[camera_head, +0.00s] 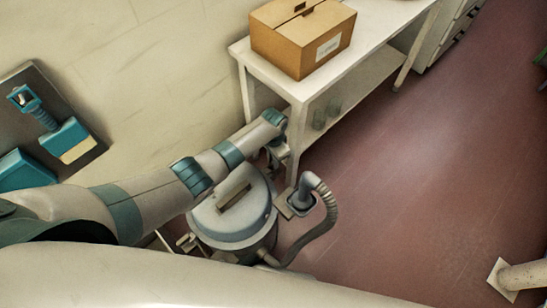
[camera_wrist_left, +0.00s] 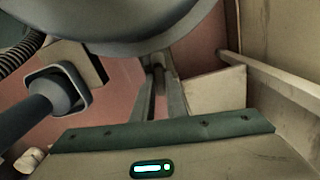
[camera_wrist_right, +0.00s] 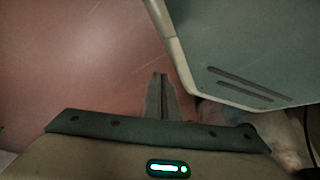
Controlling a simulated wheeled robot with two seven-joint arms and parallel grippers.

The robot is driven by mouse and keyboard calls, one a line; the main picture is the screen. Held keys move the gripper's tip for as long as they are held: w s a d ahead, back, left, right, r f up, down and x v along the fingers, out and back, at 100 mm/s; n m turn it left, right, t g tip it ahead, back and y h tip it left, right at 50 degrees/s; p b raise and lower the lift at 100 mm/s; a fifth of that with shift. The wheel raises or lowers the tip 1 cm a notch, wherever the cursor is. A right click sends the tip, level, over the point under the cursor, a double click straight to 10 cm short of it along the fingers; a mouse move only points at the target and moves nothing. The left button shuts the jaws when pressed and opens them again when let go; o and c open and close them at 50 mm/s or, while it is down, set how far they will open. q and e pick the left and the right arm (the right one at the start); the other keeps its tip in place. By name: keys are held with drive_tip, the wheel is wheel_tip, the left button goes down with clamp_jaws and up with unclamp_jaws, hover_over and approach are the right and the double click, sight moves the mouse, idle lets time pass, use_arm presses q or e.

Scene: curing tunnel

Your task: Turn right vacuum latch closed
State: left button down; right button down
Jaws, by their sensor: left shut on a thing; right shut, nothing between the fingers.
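The vacuum (camera_head: 238,208) is a canister with a round blue-grey lid and a recessed handle slot, standing on the floor. My left gripper (camera_head: 273,160) reaches over to the far right side of the lid. In the left wrist view, my left gripper (camera_wrist_left: 160,98) is shut on a small latch part (camera_wrist_left: 158,72) just below the lid's rim (camera_wrist_left: 150,45). The fingers hide much of the latch, so its exact angle cannot be told. My right gripper (camera_wrist_right: 160,98) is shut and empty, away from the vacuum; it does not show in the head view.
A hose with a grey nozzle (camera_head: 304,196) stands right of the canister. A white table (camera_head: 290,85) with a cardboard box (camera_head: 302,40) is close behind the left gripper. Teal tools (camera_head: 60,135) are at the left wall. Red floor at right is mostly free.

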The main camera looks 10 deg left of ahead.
use_arm(q)
drive_tip(key=shift+n+p, duration=0.4)
drive_tip(key=shift+n, duration=0.6)
use_arm(e)
drive_tip(key=shift+g, duration=0.5)
drive_tip(key=shift+s+d+f, duration=0.1)
drive_tip(key=shift+s+d, duration=0.15)
drive_tip(key=shift+s, duration=0.35)
drive_tip(key=shift+s+d+f, duration=0.15)
drive_tip(key=shift+s+d, duration=0.1)
drive_tip(key=shift+s, duration=0.4)
drive_tip(key=shift+s+d+f, duration=0.1)
drive_tip(key=shift+s+d, duration=0.15)
drive_tip(key=shift+s, duration=0.35)
use_arm(q)
drive_tip(key=c, duration=1.8)
unclamp_jaws()
drive_tip(key=shift+o, duration=0.2)
drive_tip(key=shift+r, duration=0.15)
